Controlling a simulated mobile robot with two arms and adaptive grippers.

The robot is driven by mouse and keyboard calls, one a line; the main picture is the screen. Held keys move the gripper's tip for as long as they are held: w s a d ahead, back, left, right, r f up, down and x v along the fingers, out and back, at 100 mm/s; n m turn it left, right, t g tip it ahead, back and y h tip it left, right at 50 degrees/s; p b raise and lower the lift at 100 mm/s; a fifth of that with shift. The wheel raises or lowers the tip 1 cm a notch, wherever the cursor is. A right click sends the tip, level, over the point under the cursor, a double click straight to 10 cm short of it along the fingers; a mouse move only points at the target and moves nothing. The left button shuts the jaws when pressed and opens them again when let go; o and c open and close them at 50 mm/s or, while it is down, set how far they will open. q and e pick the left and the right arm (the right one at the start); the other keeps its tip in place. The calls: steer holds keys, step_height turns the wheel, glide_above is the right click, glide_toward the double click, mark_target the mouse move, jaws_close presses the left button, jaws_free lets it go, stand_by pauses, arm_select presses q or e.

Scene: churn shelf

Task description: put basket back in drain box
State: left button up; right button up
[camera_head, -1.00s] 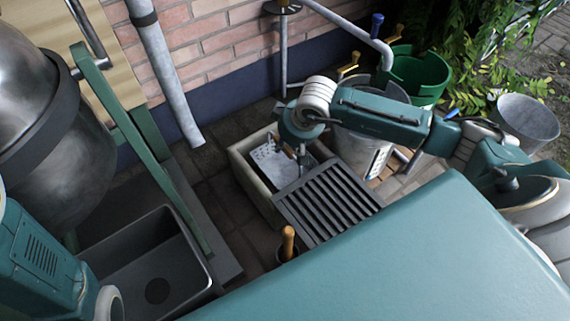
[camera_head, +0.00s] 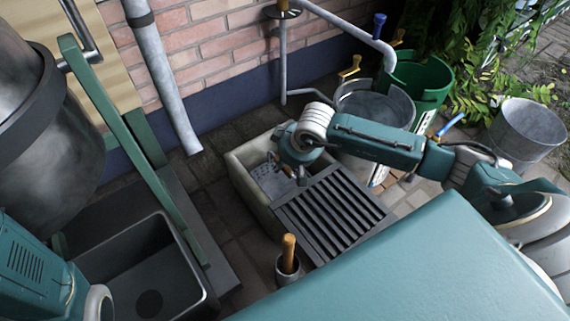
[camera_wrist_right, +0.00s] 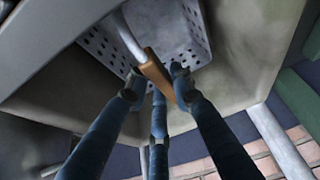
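The perforated metal basket (camera_head: 268,182) is inside the open end of the stone drain box (camera_head: 240,180), below its rim. Its orange-brown handle (camera_wrist_right: 156,72) shows in the right wrist view, with the holed walls (camera_wrist_right: 120,58) behind it. My right gripper (camera_head: 292,178) reaches down over the box. In the wrist view its fingers (camera_wrist_right: 157,85) are closed around the handle. A dark slatted grate (camera_head: 335,210) lies over the box's near right part. The basket's bottom is hidden. My left forearm is at lower left; its gripper is out of view.
A cup (camera_head: 287,272) with a wooden-handled tool stands in front of the box. A grey sink basin (camera_head: 150,265) is at left. A metal tub (camera_head: 375,100), green tub (camera_head: 420,85) and grey bucket (camera_head: 525,130) stand behind and right. A pipe (camera_head: 160,80) hangs along the brick wall.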

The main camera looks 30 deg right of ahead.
steer(key=shift+o, duration=0.9)
